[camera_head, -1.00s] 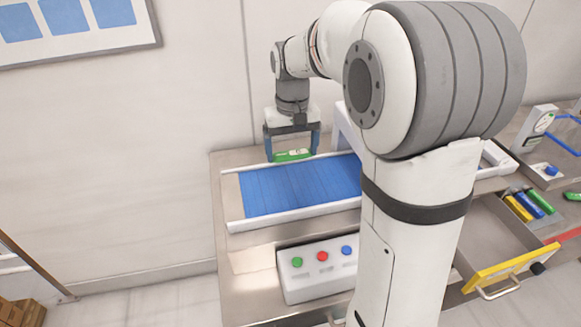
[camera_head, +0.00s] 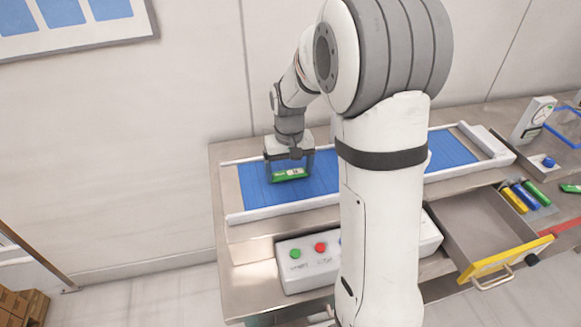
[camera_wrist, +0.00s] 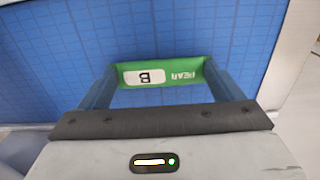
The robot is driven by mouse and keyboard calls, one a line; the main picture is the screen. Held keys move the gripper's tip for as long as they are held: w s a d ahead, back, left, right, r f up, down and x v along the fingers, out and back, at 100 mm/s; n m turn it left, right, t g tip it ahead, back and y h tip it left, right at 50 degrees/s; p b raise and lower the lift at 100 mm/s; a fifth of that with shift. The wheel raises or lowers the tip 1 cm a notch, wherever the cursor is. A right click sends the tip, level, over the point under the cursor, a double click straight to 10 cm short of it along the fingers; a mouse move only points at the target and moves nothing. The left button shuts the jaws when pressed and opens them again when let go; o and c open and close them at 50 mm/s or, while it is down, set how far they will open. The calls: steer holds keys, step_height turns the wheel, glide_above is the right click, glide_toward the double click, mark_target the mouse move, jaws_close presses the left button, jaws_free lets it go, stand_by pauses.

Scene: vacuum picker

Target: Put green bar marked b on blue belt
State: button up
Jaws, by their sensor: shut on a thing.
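The green bar (camera_head: 291,175) is held between the two fingers of my gripper (camera_head: 289,172). In the wrist view the green bar (camera_wrist: 187,73) shows a white label with a "B" and the word "PEAR", both upside down. My gripper (camera_wrist: 157,82) is shut on its two ends. The blue belt (camera_head: 258,190) lies below the bar, and it fills most of the wrist view (camera_wrist: 60,60). Whether the bar touches the belt or hangs just above it, I cannot tell. My arm hides the belt's middle in the head view.
White rails (camera_head: 285,211) edge the belt. A button box (camera_head: 300,263) with green and red buttons stands in front. An open drawer (camera_head: 490,230) with a yellow front is at right. Yellow, blue and green bars (camera_head: 526,196) lie beyond it. A scale (camera_head: 535,118) stands at the back right.

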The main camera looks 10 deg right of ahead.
mark_target(289, 173)
steer(key=shift+f, duration=0.2)
steer(key=o, duration=0.8)
steer(key=shift+r, duration=0.1)
step_height(289, 173, up, 11)
steer(key=b, duration=0.1)
steer(key=s+t, duration=0.3)
steer(key=s, duration=1.8)
steer(key=shift+s+f, duration=0.3)
steer(key=shift+s, duration=0.1)
